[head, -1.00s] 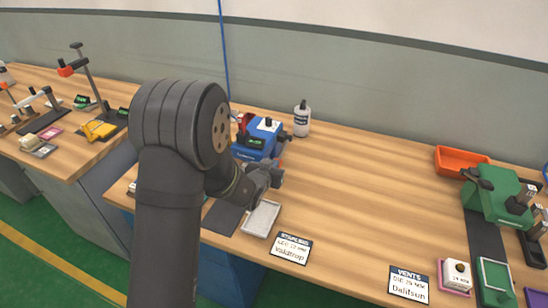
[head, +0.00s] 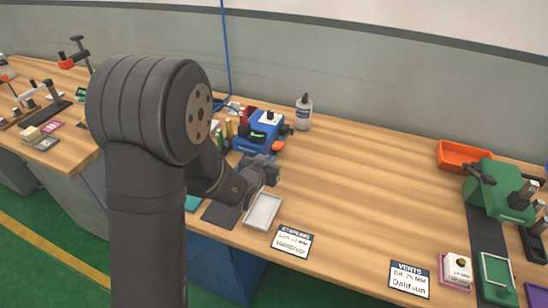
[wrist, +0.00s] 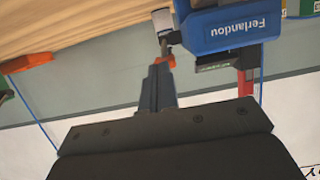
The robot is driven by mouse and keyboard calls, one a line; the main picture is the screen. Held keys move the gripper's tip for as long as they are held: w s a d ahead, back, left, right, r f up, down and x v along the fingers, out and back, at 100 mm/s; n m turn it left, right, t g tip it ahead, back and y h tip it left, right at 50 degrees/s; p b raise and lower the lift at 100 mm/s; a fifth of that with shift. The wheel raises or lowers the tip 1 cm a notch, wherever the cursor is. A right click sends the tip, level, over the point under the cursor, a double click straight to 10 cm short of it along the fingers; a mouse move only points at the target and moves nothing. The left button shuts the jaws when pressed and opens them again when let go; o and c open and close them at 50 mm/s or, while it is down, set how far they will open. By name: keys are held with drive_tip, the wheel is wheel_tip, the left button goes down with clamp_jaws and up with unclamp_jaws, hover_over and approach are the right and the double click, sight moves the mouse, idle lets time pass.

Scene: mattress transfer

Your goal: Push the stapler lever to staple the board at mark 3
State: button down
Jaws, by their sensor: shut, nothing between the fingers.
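The blue machine (head: 262,130) stands on the wooden bench behind my gripper in the head view. I take it for the stapler. In the wrist view its blue body (wrist: 235,27) carries the name "Ferlandou". An orange piece (head: 278,146) shows at its right front; I cannot tell if it is the lever's tip. My gripper (head: 270,172) is in front of the machine and shut, with nothing held. In the wrist view the closed fingers (wrist: 158,70) point towards an orange part (wrist: 170,60); contact cannot be told. I cannot make out the board or mark 3.
A pale tray (head: 262,211) and a dark mat (head: 221,214) lie at the bench's front edge, beside a stapling sign (head: 292,240). A white bottle (head: 303,112) stands behind. A green machine (head: 497,190) and orange bin (head: 463,156) are at right. The bench's middle is clear.

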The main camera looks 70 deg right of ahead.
drive_tip(key=a, duration=0.6)
drive_tip(key=shift+a, duration=0.25)
drive_tip(key=d, duration=0.9)
drive_tip(key=shift+d+r, duration=0.1)
drive_tip(key=shift+r, duration=0.1)
idle(0.7)
